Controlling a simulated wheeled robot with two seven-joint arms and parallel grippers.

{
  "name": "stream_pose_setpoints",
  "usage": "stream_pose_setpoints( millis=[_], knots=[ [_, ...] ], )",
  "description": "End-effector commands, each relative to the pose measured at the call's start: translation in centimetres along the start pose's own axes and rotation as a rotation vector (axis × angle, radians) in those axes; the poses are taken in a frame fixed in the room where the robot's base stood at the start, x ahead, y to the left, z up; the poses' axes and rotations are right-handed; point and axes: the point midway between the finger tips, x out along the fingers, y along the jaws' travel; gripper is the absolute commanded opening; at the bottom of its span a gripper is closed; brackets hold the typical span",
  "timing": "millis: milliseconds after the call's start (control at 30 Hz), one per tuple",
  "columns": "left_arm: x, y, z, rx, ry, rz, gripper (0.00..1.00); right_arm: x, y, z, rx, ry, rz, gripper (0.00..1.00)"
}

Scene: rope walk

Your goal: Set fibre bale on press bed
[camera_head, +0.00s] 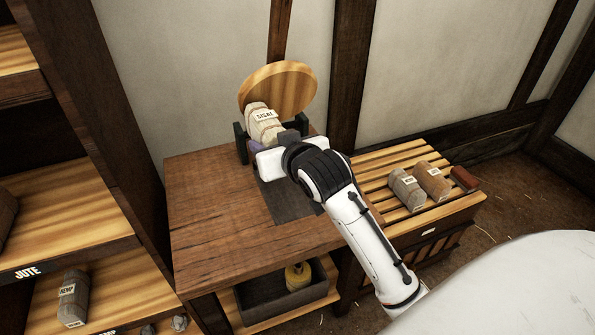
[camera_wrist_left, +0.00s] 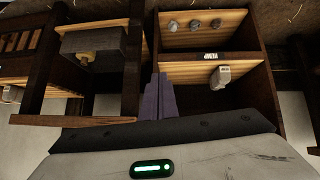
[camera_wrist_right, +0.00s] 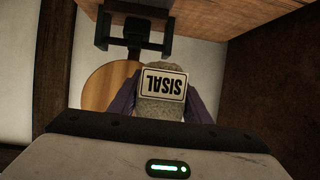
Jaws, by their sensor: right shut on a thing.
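My right gripper (camera_head: 262,145) is shut on the bale. In the right wrist view its purple fingers flank the bale (camera_wrist_right: 160,108), with the label upside down.
The wooden table (camera_head: 205,220) has clear space at left. A slatted rack (camera_head: 400,165) at right holds a grey bale (camera_head: 406,190) and a brown bale (camera_head: 432,181). A dark bin (camera_head: 265,300) sits below. Shelves (camera_head: 60,215) stand close on the left.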

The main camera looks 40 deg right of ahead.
Motion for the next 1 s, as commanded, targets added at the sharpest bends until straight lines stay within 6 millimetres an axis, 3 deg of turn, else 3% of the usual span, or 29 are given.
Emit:
stream_pose_setpoints(
  millis=[33,100,300,533,767,1000],
  knots=[
    [-1.1,0.1,-0.8,0.005,-0.012,-0.003,0.00,0.8,1.7,0.5,0.002,-0.010,0.024,0.18],
    [-1.3,0.1,-1.1,0.013,-0.019,-0.006,0.00,1.8,3.5,1.9,0.008,-0.006,0.044,0.18],
    [-1.0,-0.2,-1.9,0.031,-0.015,-0.013,0.00,3.4,6.3,4.9,0.014,0.005,0.067,0.18],
    [0.1,-0.5,-0.7,0.029,-0.021,-0.012,0.00,5.2,6.5,9.1,0.016,0.008,0.067,0.18],
    [0.2,-0.5,-0.6,0.025,-0.018,-0.011,0.00,5.9,6.5,10.8,0.015,0.010,0.066,0.18],
    [0.5,-0.5,0.3,0.023,-0.022,-0.008,0.00,7.2,6.5,13.8,0.014,0.009,0.066,0.18]
  ],
)
